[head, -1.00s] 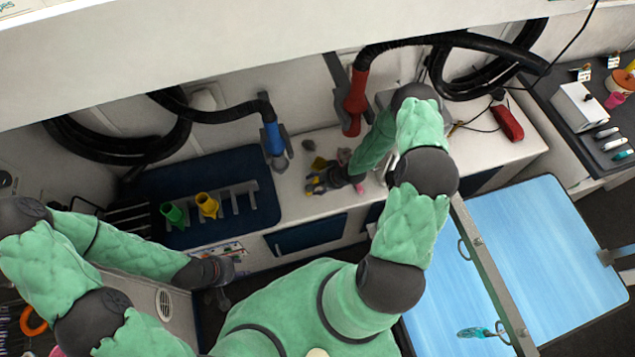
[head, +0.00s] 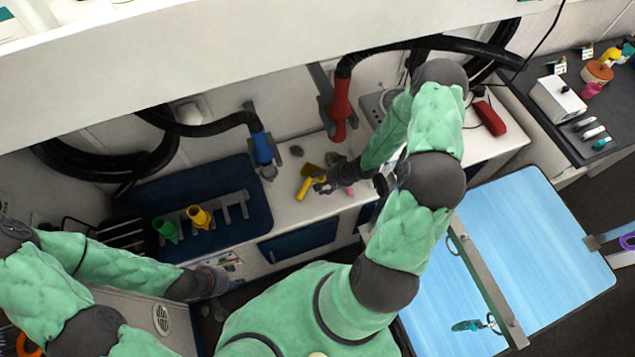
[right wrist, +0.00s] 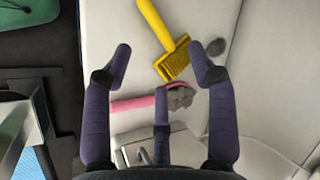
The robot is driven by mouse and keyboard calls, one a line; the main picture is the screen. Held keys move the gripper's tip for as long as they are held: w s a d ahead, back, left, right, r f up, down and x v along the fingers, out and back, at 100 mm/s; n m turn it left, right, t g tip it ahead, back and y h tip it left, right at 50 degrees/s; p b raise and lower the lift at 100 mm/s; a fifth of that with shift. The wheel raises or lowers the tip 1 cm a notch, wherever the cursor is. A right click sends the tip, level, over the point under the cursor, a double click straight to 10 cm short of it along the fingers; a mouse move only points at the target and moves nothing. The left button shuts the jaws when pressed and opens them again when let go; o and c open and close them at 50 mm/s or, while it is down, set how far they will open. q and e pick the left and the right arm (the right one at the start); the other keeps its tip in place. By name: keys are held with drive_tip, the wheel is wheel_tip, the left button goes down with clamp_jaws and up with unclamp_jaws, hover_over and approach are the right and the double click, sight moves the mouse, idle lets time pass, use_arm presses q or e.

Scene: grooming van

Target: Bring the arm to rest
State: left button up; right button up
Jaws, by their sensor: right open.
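My right gripper (head: 322,187) is over the white counter at the back. In the right wrist view the right gripper (right wrist: 160,65) is open, its fingers spread with nothing between their tips. A yellow brush (head: 303,188) lies on the counter just left of it; in the wrist view the yellow brush (right wrist: 172,60) lies beyond the fingers. A pink-handled tool with a grey head (right wrist: 140,102) lies nearer, partly hidden behind a finger. My left gripper (head: 213,282) is low at the left, in front of the counter; its fingers are too dark to read.
A red dryer nozzle (head: 340,108) and a blue nozzle (head: 262,147) hang behind the counter. A blue table (head: 530,240) with a metal bar stands right.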

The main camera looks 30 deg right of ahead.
drive_tip(key=shift+s+d+r, duration=0.1)
drive_tip(key=shift+s+r, duration=0.1)
drive_tip(key=shift+r, duration=0.05)
idle(0.4)
drive_tip(key=s+a+f+n+g+b, duration=0.1)
drive_tip(key=s+a+f+n+b, duration=0.2)
drive_tip(key=a, duration=0.4)
drive_tip(key=s+a+f+n+g+b, duration=0.2)
drive_tip(key=s+a+f+n+b, duration=0.1)
drive_tip(key=a+f+b, duration=0.3)
drive_tip(key=s+a+f+n+g+b, duration=0.2)
drive_tip(key=s+a+f+b, duration=0.2)
drive_tip(key=a, duration=0.4)
drive_tip(key=shift+s+a+f+n+b, duration=0.35)
drive_tip(key=shift+f+b, duration=0.2)
drive_tip(key=shift+f, duration=0.4)
drive_tip(key=shift+d, duration=0.1)
